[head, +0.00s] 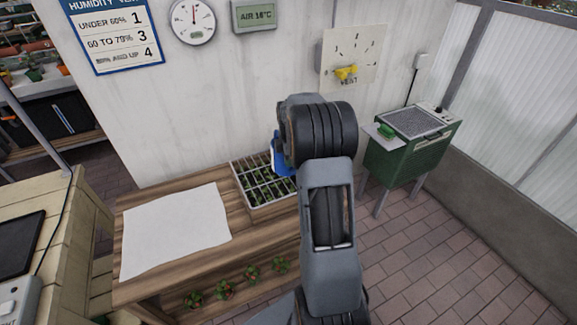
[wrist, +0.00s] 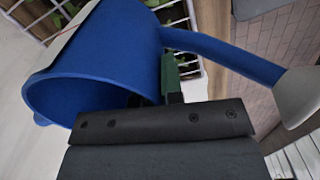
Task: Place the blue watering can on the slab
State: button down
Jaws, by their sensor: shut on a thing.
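The blue watering can (wrist: 110,60) fills much of the wrist view. Its round open mouth faces left and its spout runs right to a pale rose at the end. My gripper (wrist: 155,98) is shut on the can. In the head view, a small part of the blue watering can (head: 283,158) shows left of my arm, over or beside the seedling tray; the arm hides the rest and my fingertips. A flat white sheet-like piece (head: 175,230) lies on the wooden bench; I cannot tell whether it is the slab.
The white-wire seedling tray (head: 262,182) sits on the wooden bench (head: 265,233), right of the white piece. Several small plants (head: 252,273) show below the bench top. A green heater-like cabinet (head: 410,155) stands at right. A pale wooden table (head: 40,225) stands at left.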

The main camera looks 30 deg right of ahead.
aim_at(289, 174)
jog(key=shift+w+f, duration=0.4)
jog(key=shift+f, duration=1.5)
jog(key=shift+f, duration=0.15)
jog(key=c, duration=1.3)
grip_release()
jog(key=shift+o, duration=0.2)
